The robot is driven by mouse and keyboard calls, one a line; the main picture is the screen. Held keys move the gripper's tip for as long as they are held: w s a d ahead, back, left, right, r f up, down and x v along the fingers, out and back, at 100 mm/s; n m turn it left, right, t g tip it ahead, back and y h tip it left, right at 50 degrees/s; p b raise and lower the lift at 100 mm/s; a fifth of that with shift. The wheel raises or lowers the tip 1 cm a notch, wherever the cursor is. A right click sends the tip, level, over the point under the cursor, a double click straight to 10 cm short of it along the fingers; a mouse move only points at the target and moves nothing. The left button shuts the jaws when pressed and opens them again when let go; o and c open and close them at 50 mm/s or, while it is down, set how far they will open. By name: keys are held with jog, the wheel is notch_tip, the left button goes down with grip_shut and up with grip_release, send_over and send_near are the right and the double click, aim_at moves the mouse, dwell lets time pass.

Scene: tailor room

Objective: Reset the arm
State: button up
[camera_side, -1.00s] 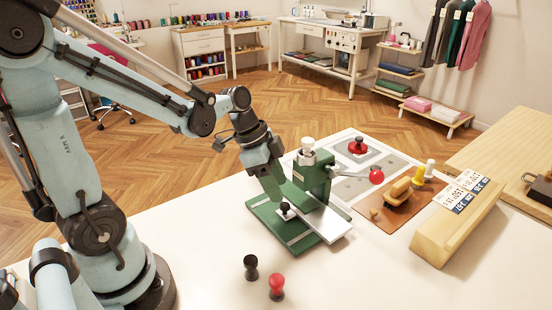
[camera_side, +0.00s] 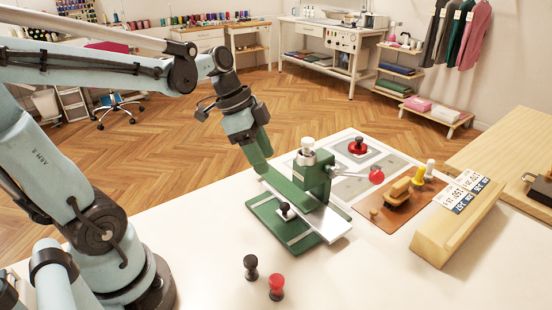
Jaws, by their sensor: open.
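My gripper (camera_side: 261,166) has green fingers and points down, just behind and left of the green press. It looks empty, and the gap between its fingers is hard to see from this side. The green press (camera_side: 312,182) stands on the white table, with a lever ending in a red ball (camera_side: 376,175). A small black knobbed piece (camera_side: 285,211) stands on the press's green base plate (camera_side: 262,211), in front of and below my gripper.
A black peg (camera_side: 250,267) and a red peg (camera_side: 277,287) stand at the front of the table (camera_side: 190,230). Right of the press are a grey mat with a red-based piece (camera_side: 358,147), a brown board (camera_side: 408,212) with wooden tools, and a wooden block (camera_side: 458,222) with labels.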

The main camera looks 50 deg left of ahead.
jog(key=shift+s+d+f+n+t+y, duration=0.2)
jog(key=shift+s+d+n+t+y, duration=0.3)
jog(key=shift+n, duration=1)
jog(key=shift+s+d+f+n+t+y, duration=0.3)
jog(key=shift+d+n+t+y, duration=0.4)
jog(key=shift+n, duration=0.8)
jog(key=shift+s+d+f+n+t+y, duration=0.15)
jog(key=shift+s+d+n+t+y, duration=0.45)
jog(key=shift+n, duration=0.9)
jog(key=shift+w, duration=0.15)
